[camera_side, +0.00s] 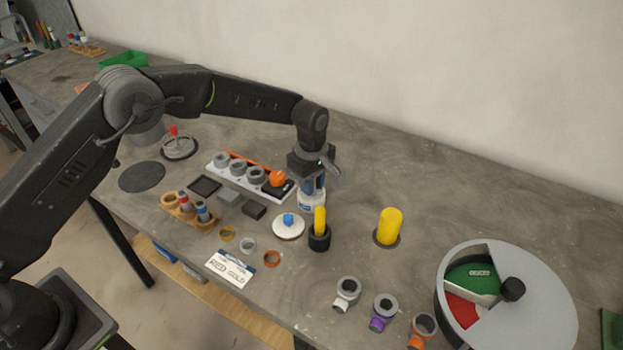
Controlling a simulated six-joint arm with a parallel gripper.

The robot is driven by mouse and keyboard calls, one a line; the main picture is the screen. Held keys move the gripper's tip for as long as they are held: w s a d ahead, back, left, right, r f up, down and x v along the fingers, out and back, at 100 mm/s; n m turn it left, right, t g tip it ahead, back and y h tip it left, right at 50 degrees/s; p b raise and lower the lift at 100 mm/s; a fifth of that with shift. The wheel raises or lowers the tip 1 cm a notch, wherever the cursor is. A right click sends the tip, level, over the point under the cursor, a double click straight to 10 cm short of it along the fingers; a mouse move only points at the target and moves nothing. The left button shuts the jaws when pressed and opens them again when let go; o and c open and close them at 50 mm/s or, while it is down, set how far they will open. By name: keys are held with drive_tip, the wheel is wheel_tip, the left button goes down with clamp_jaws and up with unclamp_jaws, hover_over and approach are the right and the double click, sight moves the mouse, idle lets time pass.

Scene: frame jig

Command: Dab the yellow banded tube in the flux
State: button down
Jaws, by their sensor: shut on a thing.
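A small white jar (311,202) with a blue label, apparently the flux, stands on the table. My gripper (314,185) points down directly over its mouth, shut on a slim tube. The tube is mostly hidden by the fingers and its band does not show; I cannot tell whether its tip is inside the jar. The wooden tube rack (188,212) holds a red-banded tube (184,199) and a blue-banded tube (202,211); its left end looks empty. A white lid with a blue knob (289,227) lies in front of the jar.
A yellow stick in a black cup (319,239) stands close in front of the jar. A yellow cylinder (389,226) stands to the right. A white jig with grey rings (238,174) is to the left. A round divided bin (530,300) fills the front right. The back right table is clear.

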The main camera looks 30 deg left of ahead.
drive_tip(key=shift+f, duration=1)
idle(0.7)
drive_tip(key=shift+r, duration=3)
